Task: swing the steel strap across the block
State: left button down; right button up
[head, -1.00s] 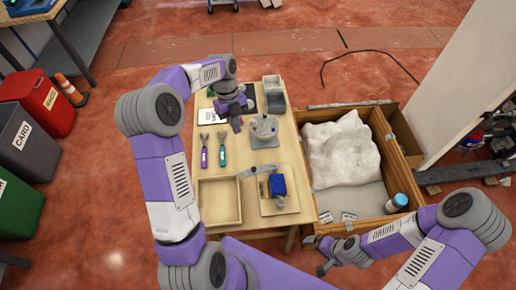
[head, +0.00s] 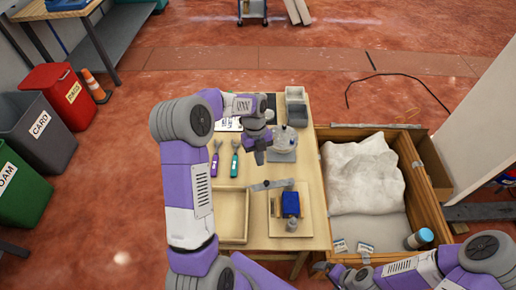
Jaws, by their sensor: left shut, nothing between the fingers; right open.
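The steel strap (head: 270,185) is a flat grey bar lying crosswise just behind the blue block (head: 290,201), its left end reaching out past the block's board. The block sits on a light wooden board (head: 279,227) on the table. A small grey cylindrical part (head: 291,224) is in front of the block. My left gripper (head: 260,158) is shut and empty, pointing down behind the strap and apart from it. My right gripper (head: 338,272) is open and empty at the bottom, near the crate's front edge; the frame's lower edge partly cuts off its arm.
A round clear-topped device (head: 285,140) stands just right of my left gripper. Purple (head: 215,160) and teal (head: 235,160) tools lie to the left. An empty wooden tray (head: 232,240) is left of the board. A wooden crate (head: 432,208) with white wrapping (head: 358,175) adjoins the table's right side.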

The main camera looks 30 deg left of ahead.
aim_at(275, 183)
pick_arm(q)
jog(key=shift+s+d+f+b, duration=0.2)
jog(key=shift+s+d+f, duration=0.25)
jog(key=shift+s+d, duration=0.3)
jog(key=shift+s+d+f+b, duration=0.15)
jog(key=shift+s+d+f, duration=0.35)
jog(key=shift+d, duration=0.4)
pick_arm(e)
jog(key=shift+f, duration=0.5)
pick_arm(q)
jog(key=shift+r, duration=0.1)
